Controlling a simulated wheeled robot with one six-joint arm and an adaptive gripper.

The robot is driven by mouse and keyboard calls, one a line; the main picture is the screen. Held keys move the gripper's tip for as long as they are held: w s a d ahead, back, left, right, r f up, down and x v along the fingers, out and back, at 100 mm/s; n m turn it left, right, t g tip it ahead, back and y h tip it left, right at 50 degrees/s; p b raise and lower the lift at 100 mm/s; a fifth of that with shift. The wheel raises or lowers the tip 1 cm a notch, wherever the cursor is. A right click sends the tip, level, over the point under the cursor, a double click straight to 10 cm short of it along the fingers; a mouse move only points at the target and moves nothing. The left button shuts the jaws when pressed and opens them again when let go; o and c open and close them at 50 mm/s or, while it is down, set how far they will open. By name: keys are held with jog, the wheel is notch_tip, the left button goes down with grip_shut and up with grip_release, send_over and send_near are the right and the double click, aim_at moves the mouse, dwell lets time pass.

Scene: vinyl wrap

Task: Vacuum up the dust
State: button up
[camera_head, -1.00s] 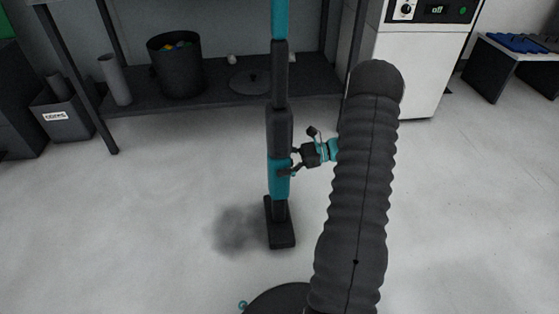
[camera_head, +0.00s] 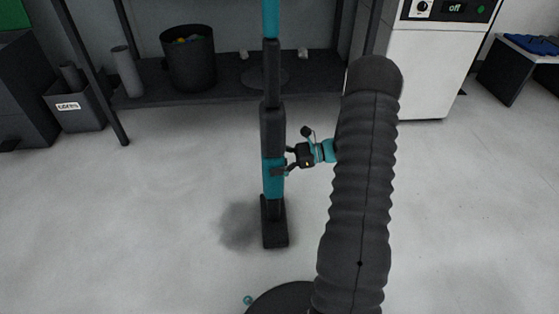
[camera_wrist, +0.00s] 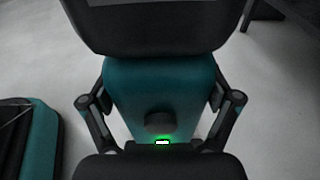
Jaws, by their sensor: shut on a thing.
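The stick vacuum (camera_head: 273,130), black and teal, stands upright in the head view with its dark floor head (camera_head: 274,232) on the floor. My gripper (camera_head: 283,164) is shut on its teal lower body, reaching in from the right. A grey dust patch (camera_head: 238,228) lies on the pale floor directly left of the floor head, and its right edge meets the head. In the wrist view the teal vacuum body (camera_wrist: 160,85) sits between my fingers, with a green light glowing on it. The dust is not clear in the wrist view.
A dark shelf (camera_head: 215,92) along the back holds a black bin (camera_head: 188,60) and a grey tube. A labelled grey box (camera_head: 75,112) stands at left. A white cabinet (camera_head: 433,75) reading "off" is at back right, beside a low dark bench (camera_head: 520,72). The floor at left and right is clear.

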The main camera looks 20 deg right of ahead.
jog(key=w+a+r, duration=0.1)
jog(key=w+a, duration=0.3)
jog(key=a, duration=0.8)
jog(key=w+a+r, duration=0.2)
jog(key=w+a, duration=0.1)
jog(key=a, duration=0.8)
jog(key=shift+w+a+r+p, duration=0.15)
jog(key=shift+w+a+p, duration=0.2)
jog(key=shift+w+a, duration=0.05)
dwell(2.0)
dwell(1.0)
